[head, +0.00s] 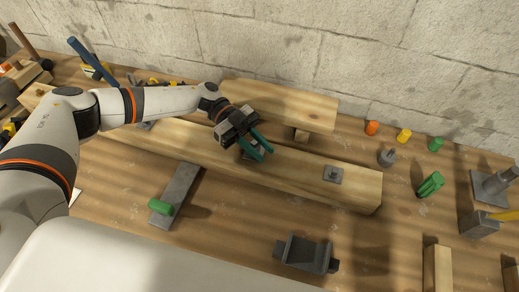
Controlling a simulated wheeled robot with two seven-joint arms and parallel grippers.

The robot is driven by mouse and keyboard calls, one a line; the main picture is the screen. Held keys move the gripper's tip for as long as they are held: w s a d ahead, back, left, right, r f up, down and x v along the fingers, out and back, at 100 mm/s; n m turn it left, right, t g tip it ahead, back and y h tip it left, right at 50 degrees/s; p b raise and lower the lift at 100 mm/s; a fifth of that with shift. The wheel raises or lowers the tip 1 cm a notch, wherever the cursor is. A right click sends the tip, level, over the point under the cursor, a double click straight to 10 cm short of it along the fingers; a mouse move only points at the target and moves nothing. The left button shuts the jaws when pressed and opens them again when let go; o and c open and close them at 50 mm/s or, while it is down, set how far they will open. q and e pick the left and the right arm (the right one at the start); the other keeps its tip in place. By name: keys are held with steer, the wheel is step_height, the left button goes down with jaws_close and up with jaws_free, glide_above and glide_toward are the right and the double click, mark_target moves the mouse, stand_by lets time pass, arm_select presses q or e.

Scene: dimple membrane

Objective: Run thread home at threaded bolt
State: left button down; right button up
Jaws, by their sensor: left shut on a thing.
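My left gripper (258,147) reaches in from the left, with teal fingers pointing down over the long wooden beam. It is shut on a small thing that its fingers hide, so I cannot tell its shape. A grey plate (250,156) shows partly on the beam under the fingertips. Whether a threaded bolt stands there is hidden. A second grey square plate with a short stud or nut (333,174) sits on the beam to the right, clear of the gripper. My right gripper is not in view.
The wooden beam (355,192) spans the bench, with a shorter block (285,103) behind it. A grey bar with a green handle (175,195) and a dark metal bracket (305,253) lie in front. Coloured pegs (403,135) stand at right. A stone wall (300,40) closes the back.

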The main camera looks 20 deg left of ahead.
arm_select(q)
steer(key=m+g+y+b, duration=0.1)
steer(key=m+g+b, duration=0.1)
steer(key=b, duration=0.1)
steer(key=shift+f+m+g+y, duration=0.15)
steer(key=shift+m+g+y, duration=0.15)
steer(key=shift+g+y, duration=0.1)
steer(key=shift+s+g+y+b, duration=0.1)
steer(key=shift+g+y+b, duration=0.2)
steer(key=shift+a+r+m, duration=0.1)
steer(key=shift+r+m, duration=0.15)
steer(key=shift+m, duration=0.25)
steer(key=c, duration=0.8)
jaws_free()
steer(key=shift+s+f, duration=0.1)
